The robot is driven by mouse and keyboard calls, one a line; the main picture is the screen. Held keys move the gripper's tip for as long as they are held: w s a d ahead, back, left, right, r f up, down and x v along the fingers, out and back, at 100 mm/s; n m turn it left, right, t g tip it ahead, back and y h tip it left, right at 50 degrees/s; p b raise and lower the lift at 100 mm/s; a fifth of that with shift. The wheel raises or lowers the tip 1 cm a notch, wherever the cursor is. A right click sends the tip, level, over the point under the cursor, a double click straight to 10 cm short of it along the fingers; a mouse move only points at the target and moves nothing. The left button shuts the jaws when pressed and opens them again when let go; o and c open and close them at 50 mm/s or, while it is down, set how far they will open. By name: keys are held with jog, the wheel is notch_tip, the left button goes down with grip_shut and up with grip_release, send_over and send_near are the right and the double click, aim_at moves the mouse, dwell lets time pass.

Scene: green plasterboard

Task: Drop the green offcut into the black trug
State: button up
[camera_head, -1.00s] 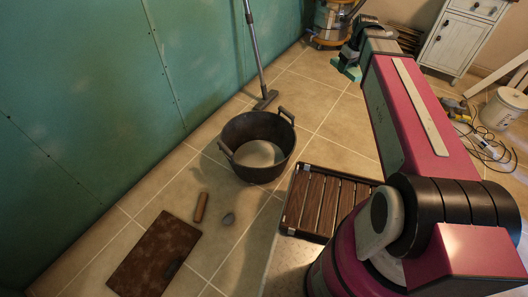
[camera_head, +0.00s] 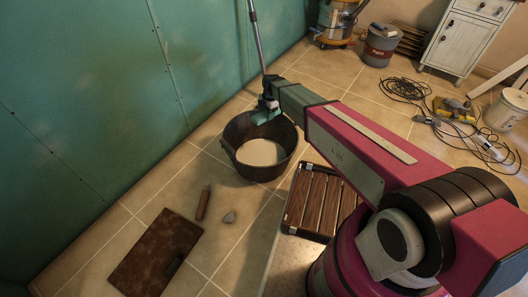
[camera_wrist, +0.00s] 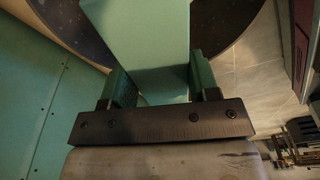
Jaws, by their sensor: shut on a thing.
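The green offcut (camera_wrist: 135,35) is a flat green piece held between the two fingers of my gripper (camera_wrist: 160,88) in the wrist view. In the head view my gripper (camera_head: 268,106) is over the far rim of the black trug (camera_head: 262,172), with the green offcut (camera_head: 262,117) small at its tip. The trug is a round dark tub on the tiled floor with a pale disc-like area inside at the bottom. In the wrist view the trug's dark wall (camera_wrist: 232,22) shows behind the offcut. The exact height of the offcut above the rim cannot be told.
A green board wall (camera_head: 90,90) stands to the left. A slatted wooden platform (camera_head: 320,200) is right of the trug. Cables (camera_head: 405,88) lie at right.

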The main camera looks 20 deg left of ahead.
jog(key=shift+s+a+f+n, duration=0.2)
jog(key=shift+a+f, duration=0.1)
jog(key=shift+f, duration=0.15)
jog(key=shift+s+a+f+n, duration=0.2)
jog(key=shift+a+f, duration=0.1)
jog(key=shift+f, duration=0.15)
notch_tip(320, 180, down, 6)
jog(key=shift+r, duration=0.2)
jog(key=o, duration=1.1)
jog(key=r, duration=0.3)
jog(key=w+r, duration=0.1)
jog(key=r, duration=0.6)
jog(key=shift+w+d+r, duration=0.2)
jog(key=shift+d+r, duration=0.15)
jog(key=shift+d, duration=0.05)
